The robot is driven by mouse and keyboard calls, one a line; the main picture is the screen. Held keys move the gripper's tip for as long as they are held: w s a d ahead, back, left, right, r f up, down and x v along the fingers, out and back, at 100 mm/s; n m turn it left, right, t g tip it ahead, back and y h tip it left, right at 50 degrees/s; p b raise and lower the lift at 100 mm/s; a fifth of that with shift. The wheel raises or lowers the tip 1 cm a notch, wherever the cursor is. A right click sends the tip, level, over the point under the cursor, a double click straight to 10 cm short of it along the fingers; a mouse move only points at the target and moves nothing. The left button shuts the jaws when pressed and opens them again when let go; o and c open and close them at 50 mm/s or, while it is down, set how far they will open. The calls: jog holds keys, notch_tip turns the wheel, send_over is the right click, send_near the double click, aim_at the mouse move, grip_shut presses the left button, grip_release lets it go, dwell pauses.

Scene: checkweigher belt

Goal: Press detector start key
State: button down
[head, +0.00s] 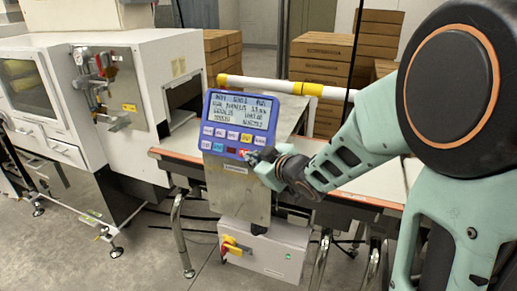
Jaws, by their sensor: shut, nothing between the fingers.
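A blue control panel (238,123) with a lit text screen and two rows of small coloured keys stands on a metal bracket at the centre of the head view. The key labels are too small to read, so I cannot tell which one is the detector start key. My gripper (254,158) is shut and empty at the panel's lower right corner, by a red key (245,153) in the bottom row. Its fingertips partly cover that corner. I cannot tell whether they touch a key or stop just short.
The belt frame (180,157) runs behind the panel. A white machine housing (150,75) stands at left. A grey box with a red and yellow switch (265,250) sits below. Cardboard boxes (322,55) are stacked behind. Open floor lies at front left.

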jog(key=shift+w+d+f, duration=0.25)
jog(key=shift+w+f, duration=0.05)
jog(key=shift+w, duration=0.3)
jog(key=shift+w+d+f, duration=0.2)
jog(key=shift+w+f, duration=0.1)
jog(key=shift+w, duration=0.3)
jog(key=shift+f, duration=0.1)
dwell(0.5)
jog(key=shift+w+d+f, duration=0.1)
jog(key=shift+w, duration=0.25)
jog(key=shift+w+d+f, duration=0.15)
jog(key=shift+w+f, duration=0.1)
jog(key=shift+w, duration=0.1)
dwell(0.7)
jog(key=shift+s, duration=0.1)
jog(key=shift+s+a+r, duration=0.25)
jog(key=shift+s+r, duration=0.2)
jog(key=shift+s, duration=0.15)
jog(key=shift+s+a+r, duration=0.25)
jog(key=shift+s+r, duration=0.1)
jog(key=shift+s, duration=0.35)
jog(key=shift+s+a+r, duration=0.25)
jog(key=shift+s+r, duration=0.15)
jog(key=shift+s, duration=0.35)
jog(key=shift+s+a+r, duration=0.25)
jog(key=shift+s+r, duration=0.1)
jog(key=shift+s, duration=0.35)
